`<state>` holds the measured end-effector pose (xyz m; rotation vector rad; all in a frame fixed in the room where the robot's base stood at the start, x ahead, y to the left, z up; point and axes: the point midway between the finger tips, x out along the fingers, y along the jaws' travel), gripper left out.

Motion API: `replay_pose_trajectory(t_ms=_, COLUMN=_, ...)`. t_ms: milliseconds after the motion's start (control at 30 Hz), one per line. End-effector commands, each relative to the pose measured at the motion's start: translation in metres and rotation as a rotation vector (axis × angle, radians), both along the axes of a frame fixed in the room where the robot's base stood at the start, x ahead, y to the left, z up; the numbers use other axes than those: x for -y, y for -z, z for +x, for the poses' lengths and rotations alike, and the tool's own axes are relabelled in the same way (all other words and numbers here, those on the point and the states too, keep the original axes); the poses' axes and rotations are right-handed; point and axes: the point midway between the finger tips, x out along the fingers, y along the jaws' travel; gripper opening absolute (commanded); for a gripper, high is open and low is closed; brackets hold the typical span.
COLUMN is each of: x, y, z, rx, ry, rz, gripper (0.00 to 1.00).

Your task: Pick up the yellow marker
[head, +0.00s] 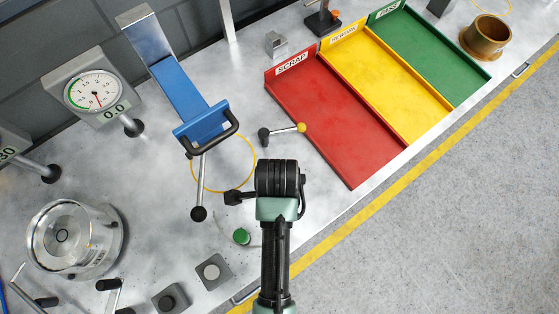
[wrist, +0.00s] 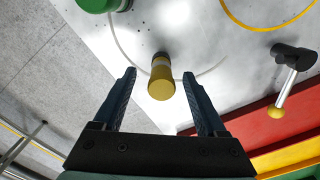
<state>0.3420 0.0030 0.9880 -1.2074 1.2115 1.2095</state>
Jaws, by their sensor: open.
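The yellow marker (wrist: 161,82) is a small cylinder with a dull yellow top and a darker lower part, on the grey metal bench in the wrist view. It shows between the two fingers of my gripper (wrist: 159,75), which are apart with visible gaps on both sides. The fingers do not appear to touch it. I cannot tell exactly how far above the bench the fingertips are. In the head view the marker is hidden, most likely behind my arm.
A lever with a yellow knob (head: 301,127) stands near the red scrap tray (head: 350,187); the lever also shows in the wrist view (wrist: 277,112). A blue chute (head: 185,88) and a round metal fixture (head: 68,238) stand left.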

Motion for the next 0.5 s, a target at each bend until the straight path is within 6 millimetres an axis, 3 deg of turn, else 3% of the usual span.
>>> replay_pose_trajectory(t_ms=167, x=0.001, y=0.010, z=0.000, rx=-0.003, ry=0.000, rz=0.000, gripper=0.74)
replay_pose_trajectory(t_ms=500, x=0.004, y=0.051, z=0.001, rx=-0.001, ry=-0.001, rz=0.000, gripper=0.74)
